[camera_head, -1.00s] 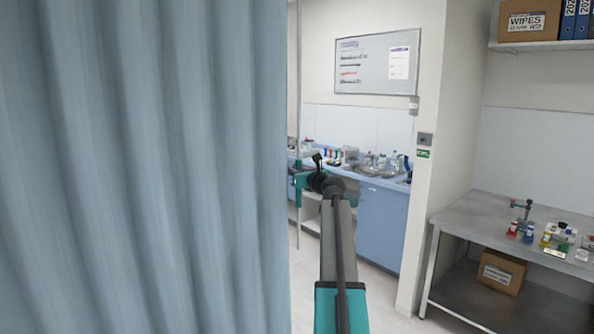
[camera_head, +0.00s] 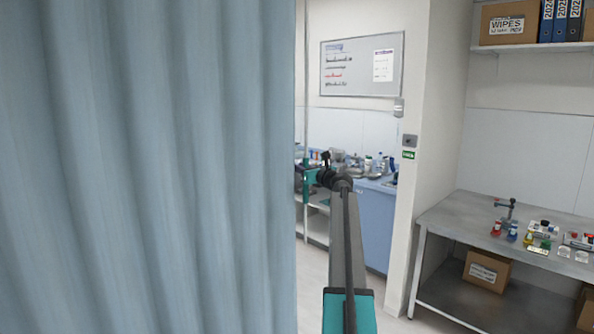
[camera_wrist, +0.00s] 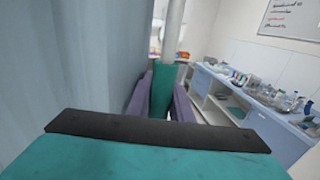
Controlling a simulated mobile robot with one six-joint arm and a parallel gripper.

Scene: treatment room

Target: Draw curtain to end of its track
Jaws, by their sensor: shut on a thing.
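The pale blue curtain (camera_head: 145,160) hangs in folds over the left half of the head view. It also fills the left of the wrist view (camera_wrist: 70,75). A thin pale pole (camera_head: 306,80) hangs upright just right of the curtain's edge. In the wrist view the pole (camera_wrist: 174,30) runs down into a teal handle (camera_wrist: 163,90). My gripper (camera_wrist: 164,100) is shut on this handle, with one purple finger on each side. In the head view my gripper (camera_head: 309,183) is small and partly hidden by my wrist. The curtain's track is out of view.
A blue counter (camera_head: 378,225) with several small items stands ahead, beyond my gripper. A wall corner (camera_head: 430,130) juts out to its right. A grey metal table (camera_head: 450,215) with bottles and trays stands at the right. Floor shows between counter and curtain.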

